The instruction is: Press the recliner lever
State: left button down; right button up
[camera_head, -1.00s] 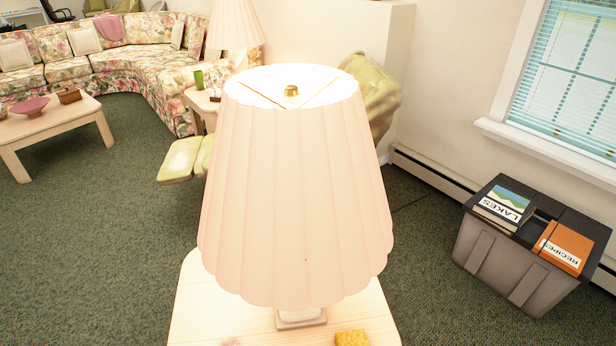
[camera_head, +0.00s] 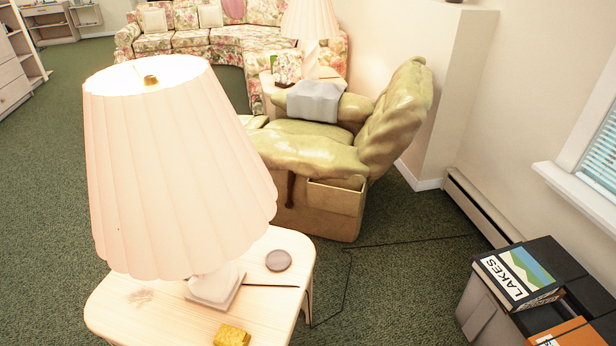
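A green recliner (camera_head: 310,150) stands beyond the small wooden table, its back to the right and its seat facing left. Its side faces me. A dark brown lever (camera_head: 291,188) hangs on that near side, below the armrest. A grey cloth (camera_head: 315,101) lies over the far armrest. Neither of my grippers shows in the head view.
A wooden side table (camera_head: 268,305) in front holds a lit lamp (camera_head: 175,165), a round grey disc (camera_head: 278,260) and a yellow block (camera_head: 232,335). A dark cord (camera_head: 348,275) lies on the carpet. A grey crate with books (camera_head: 485,320) stands at right.

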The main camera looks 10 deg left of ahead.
aim_at(289, 204)
jog(key=i+l+u, duration=0.1)
jog(key=i+l, duration=0.45)
jog(key=l, duration=0.2)
jog(key=i+l+u, duration=0.15)
jog(key=i+l, duration=0.1)
jog(key=l, duration=0.1)
